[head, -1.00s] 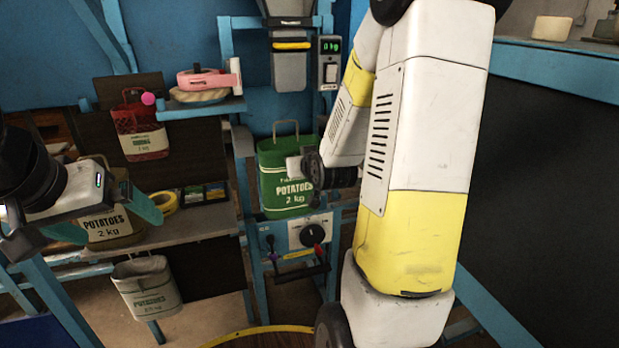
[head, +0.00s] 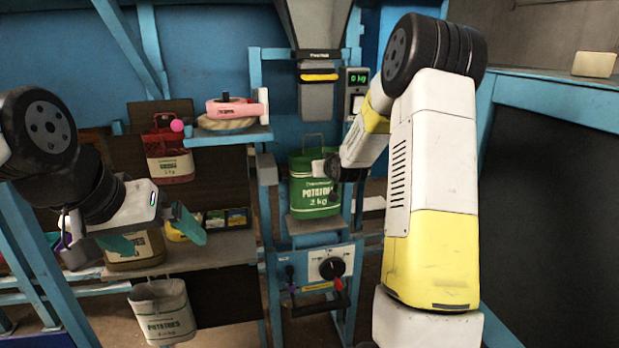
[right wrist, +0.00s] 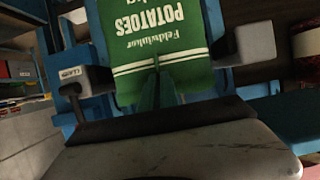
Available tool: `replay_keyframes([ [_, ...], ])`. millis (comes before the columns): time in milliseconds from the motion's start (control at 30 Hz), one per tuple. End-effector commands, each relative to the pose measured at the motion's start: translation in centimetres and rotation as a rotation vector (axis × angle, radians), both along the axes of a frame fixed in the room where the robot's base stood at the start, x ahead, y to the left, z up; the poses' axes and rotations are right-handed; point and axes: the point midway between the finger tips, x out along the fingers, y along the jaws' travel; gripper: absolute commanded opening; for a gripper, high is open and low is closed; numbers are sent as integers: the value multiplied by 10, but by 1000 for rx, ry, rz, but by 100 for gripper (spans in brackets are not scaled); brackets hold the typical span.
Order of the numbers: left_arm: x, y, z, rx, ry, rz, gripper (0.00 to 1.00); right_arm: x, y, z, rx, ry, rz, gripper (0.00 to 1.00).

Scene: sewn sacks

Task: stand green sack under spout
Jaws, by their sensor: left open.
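The green sack (head: 318,196) stands upright on a small platform below the spout (head: 317,95), with its handle loop up. Its printed side also fills the upper middle of the right wrist view (right wrist: 160,30), upside down there. My right gripper (right wrist: 156,85) is at the sack's rim side, its teal fingers close together over the striped band and shut on the sack. In the head view its fingers are hidden by its own body at the sack's right. My left gripper (head: 158,236) is open and empty at the left, in front of the shelf.
A scale display (head: 357,78) hangs right of the spout. A control box with a knob (head: 327,265) sits below the platform. A red sack (head: 168,160), a tan sack (head: 128,255) and a white sack (head: 163,315) are at the left. A pink tool (head: 236,106) lies on a blue shelf.

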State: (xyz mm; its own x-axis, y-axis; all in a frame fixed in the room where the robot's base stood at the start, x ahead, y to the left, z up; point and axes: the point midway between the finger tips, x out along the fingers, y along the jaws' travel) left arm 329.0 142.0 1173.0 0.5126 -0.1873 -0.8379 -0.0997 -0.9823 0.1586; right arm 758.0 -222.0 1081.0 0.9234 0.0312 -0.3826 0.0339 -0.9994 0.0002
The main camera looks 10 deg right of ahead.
Motion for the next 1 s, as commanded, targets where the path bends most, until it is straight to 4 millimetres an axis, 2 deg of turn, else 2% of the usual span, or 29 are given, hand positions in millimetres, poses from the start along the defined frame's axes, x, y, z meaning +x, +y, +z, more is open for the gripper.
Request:
replay_keyframes([
  [200,0,0,0,0,0,0,100,15,1,-2,0,0,1,0],
  [400,0,0,0,0,0,0,100,13,1,-34,1,3,1,0],
  [800,0,0,0,0,0,0,100,13,1,-39,0,0,0,0],
  [833,0,0,0,0,0,0,100,13,1,-38,0,-1,0,10],
  [900,0,0,0,0,0,0,100,13,1,-38,0,0,0,24],
  [1000,0,0,0,0,0,0,100,13,1,-38,0,0,0,26],
])
